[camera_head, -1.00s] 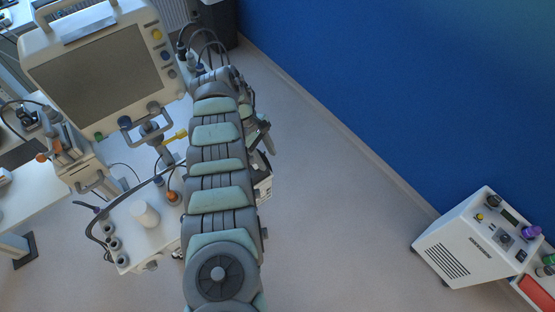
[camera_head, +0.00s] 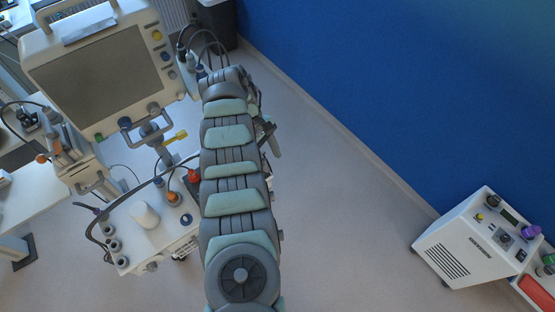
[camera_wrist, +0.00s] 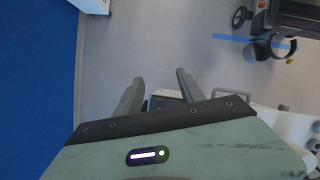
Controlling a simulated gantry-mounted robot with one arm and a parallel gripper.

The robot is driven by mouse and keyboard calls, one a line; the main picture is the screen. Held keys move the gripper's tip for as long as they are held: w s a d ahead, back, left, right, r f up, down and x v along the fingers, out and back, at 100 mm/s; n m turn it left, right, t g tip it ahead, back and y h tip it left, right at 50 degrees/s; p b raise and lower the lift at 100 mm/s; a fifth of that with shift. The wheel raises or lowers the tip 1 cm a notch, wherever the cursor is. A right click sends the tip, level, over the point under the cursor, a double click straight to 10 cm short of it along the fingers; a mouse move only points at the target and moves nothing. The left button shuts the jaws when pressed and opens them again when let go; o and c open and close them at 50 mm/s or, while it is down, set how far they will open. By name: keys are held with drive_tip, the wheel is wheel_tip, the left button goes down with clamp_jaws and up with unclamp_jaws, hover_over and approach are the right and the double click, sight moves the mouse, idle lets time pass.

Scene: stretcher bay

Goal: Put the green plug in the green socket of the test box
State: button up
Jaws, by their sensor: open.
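In the head view a green connector (camera_head: 99,137) shows at the lower left of the monitor (camera_head: 100,80). A second small green-topped piece (camera_head: 549,259) shows at the far right edge. I cannot tell from these views which is the green plug and which is a socket. No label marks the test box, and a green socket cannot be made out for certain. In the wrist view my gripper (camera_wrist: 158,82) is open, with two dark fingers apart and nothing between them. It hangs over bare floor, away from both green pieces. In the head view my arm largely hides it.
A white box (camera_head: 445,252) with several coloured knobs or connectors stands at the lower right by the blue wall (camera_head: 400,90). A red tray (camera_head: 537,291) adjoins it. A white unit (camera_head: 145,240) with connectors and cables is left of my arm. Floor (camera_head: 340,220) between is clear.

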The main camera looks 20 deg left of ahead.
drive_tip(key=shift+d, duration=0.1)
drive_tip(key=shift+s+d+r+m+g, duration=0.2)
drive_tip(key=shift+d+r+m, duration=0.1)
drive_tip(key=shift+d+m, duration=0.25)
drive_tip(key=shift+s+d+r+m+g, duration=0.25)
drive_tip(key=shift+d+m, duration=0.2)
drive_tip(key=shift+d, duration=0.2)
drive_tip(key=shift+d, duration=0.15)
